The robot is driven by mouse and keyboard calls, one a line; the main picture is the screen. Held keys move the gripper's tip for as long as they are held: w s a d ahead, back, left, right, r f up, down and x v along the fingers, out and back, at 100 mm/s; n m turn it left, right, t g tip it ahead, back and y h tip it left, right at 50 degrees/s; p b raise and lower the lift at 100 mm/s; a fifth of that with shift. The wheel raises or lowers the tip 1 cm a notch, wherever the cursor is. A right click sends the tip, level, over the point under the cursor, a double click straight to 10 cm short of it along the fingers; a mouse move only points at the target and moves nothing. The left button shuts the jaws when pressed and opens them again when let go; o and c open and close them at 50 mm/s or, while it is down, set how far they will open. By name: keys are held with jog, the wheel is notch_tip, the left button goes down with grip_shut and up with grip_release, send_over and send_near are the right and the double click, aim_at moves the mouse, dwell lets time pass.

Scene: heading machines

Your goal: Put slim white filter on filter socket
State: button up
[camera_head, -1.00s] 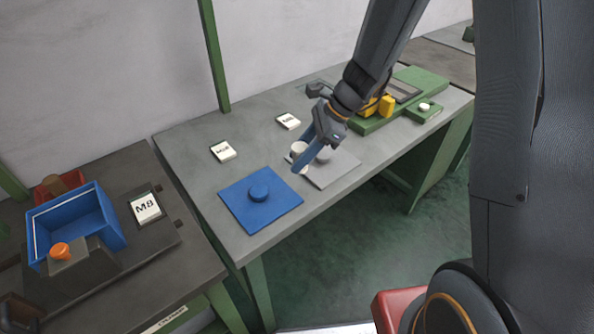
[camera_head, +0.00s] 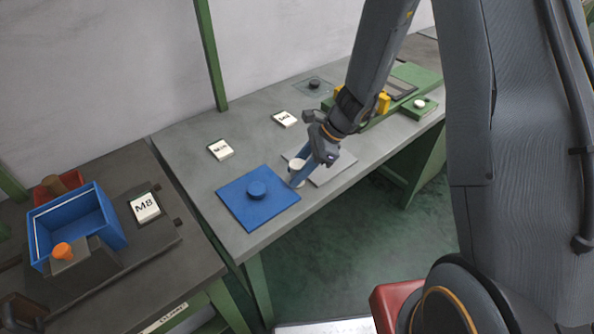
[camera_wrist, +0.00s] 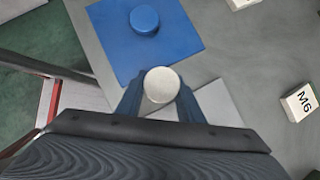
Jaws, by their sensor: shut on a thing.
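A white round filter (camera_head: 296,166) is held between the fingers of my gripper (camera_head: 300,176). In the wrist view, the pale top of the filter (camera_wrist: 162,84) shows between the two blue fingers (camera_wrist: 160,103), which are shut on it. The gripper is over the near left part of a light grey plate (camera_head: 326,175), beside the blue plate. Whether the filter touches the grey plate is unclear. No part is labelled as the filter socket. A dark round knob (camera_head: 314,84) on a flat greenish plate stands at the back of the table.
A blue plate (camera_head: 232,207) with a blue round piece (camera_head: 257,189) lies left of my gripper. White label blocks (camera_head: 220,149) stand behind. A green fixture (camera_head: 424,80) with a white knob (camera_head: 419,103) is at right. A blue bin (camera_head: 110,235) is on the left bench.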

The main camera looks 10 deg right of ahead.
jog(key=o, duration=1.1)
jog(key=shift+f, duration=0.1)
jog(key=shift+c, duration=0.2)
